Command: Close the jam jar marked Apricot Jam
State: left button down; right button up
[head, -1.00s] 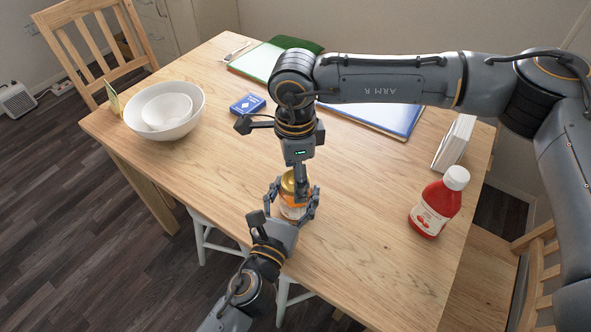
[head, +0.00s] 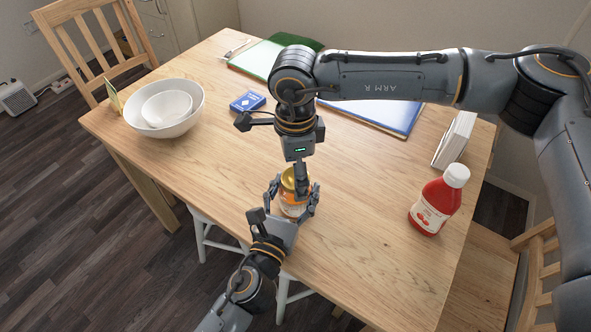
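A jar (head: 294,205) with an orange label and a gold lid (head: 288,181) stands upright near the front edge of the wooden table. Its label text is too small and too covered to read. My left gripper (head: 295,202) comes from the front and has its fingers around the jar's sides, shut on it. My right gripper (head: 300,184) points down from above at the lid. Its fingers are at the lid and partly hide it; whether they grip the lid I cannot tell. The lid sits on top of the jar; how tightly it is seated I cannot tell.
A red bottle with a white cap (head: 437,200) stands to the right. White nested bowls (head: 190,118), a blue card box (head: 247,102), a green folder (head: 262,58), a blue folder (head: 385,118) and a white book-like block (head: 455,140) are on the table (head: 370,270). The front right is clear.

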notch_tip(320, 180, up, 12)
dwell(0.5)
pick_arm(q)
jog(key=shift+c, duration=1)
grip_release()
jog(key=shift+s, duration=0.1)
jog(key=v, duration=1.1)
jog(key=shift+s+a, duration=0.1)
jog(key=shift+s, duration=0.3)
